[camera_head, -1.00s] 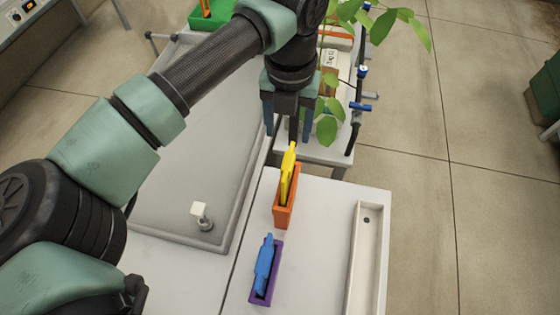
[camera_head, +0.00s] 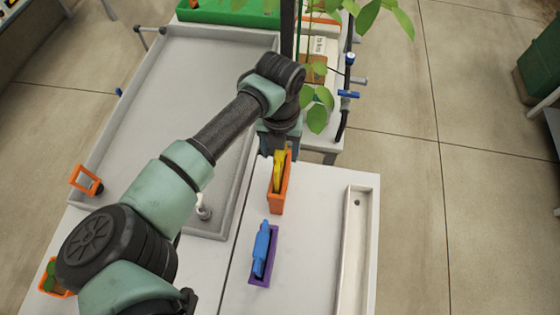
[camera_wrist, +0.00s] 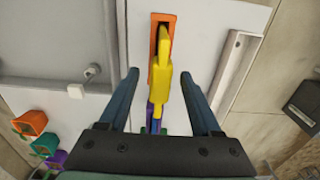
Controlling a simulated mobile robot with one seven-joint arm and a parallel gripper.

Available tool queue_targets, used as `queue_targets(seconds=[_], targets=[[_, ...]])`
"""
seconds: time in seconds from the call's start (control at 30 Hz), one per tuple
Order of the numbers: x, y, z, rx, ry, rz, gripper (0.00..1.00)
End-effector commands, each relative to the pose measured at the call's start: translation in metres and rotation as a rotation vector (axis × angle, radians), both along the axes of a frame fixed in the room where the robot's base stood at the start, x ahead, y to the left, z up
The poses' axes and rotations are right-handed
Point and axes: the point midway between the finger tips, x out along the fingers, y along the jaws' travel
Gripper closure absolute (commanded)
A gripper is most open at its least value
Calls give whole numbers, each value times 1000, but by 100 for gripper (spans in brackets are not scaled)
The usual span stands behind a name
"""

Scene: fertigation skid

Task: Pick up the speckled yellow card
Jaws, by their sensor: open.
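The yellow card (camera_head: 279,172) stands in an upright slotted orange holder (camera_head: 276,203) on the white table, its top sticking out. Its speckles are too small to make out. My gripper (camera_head: 280,148) is over the far end of the card in the head view and partly covers it. In the wrist view my gripper (camera_wrist: 160,78) is open, one finger on each side of the yellow card (camera_wrist: 161,88), with visible gaps. The orange holder (camera_wrist: 153,68) shows beyond the card there. I cannot tell the exact height of the fingertips against the card.
A blue card (camera_head: 261,246) in a purple holder (camera_head: 262,279) stands nearer on the table. A long white tray (camera_head: 347,275) lies to the right. A grey basin (camera_head: 150,100) is at the left. Plant leaves (camera_head: 318,115) hang close behind my gripper.

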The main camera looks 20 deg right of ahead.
Motion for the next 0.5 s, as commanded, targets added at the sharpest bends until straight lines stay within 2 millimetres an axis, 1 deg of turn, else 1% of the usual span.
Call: queue_targets(seconds=[0.07,0.1,0.17,0.2,0.27,0.3,0.43,0.47,0.5], targets=[[0,0,0,0,0,0,35],[0,0,0,0,0,0,39],[0,0,0,0,0,0,49],[0,0,0,0,0,0,57],[0,0,0,0,0,0,67],[0,0,1,0,0,0,75],[0,0,1,0,0,0,98],[0,0,1,0,0,0,100],[0,0,1,0,0,0,100]])
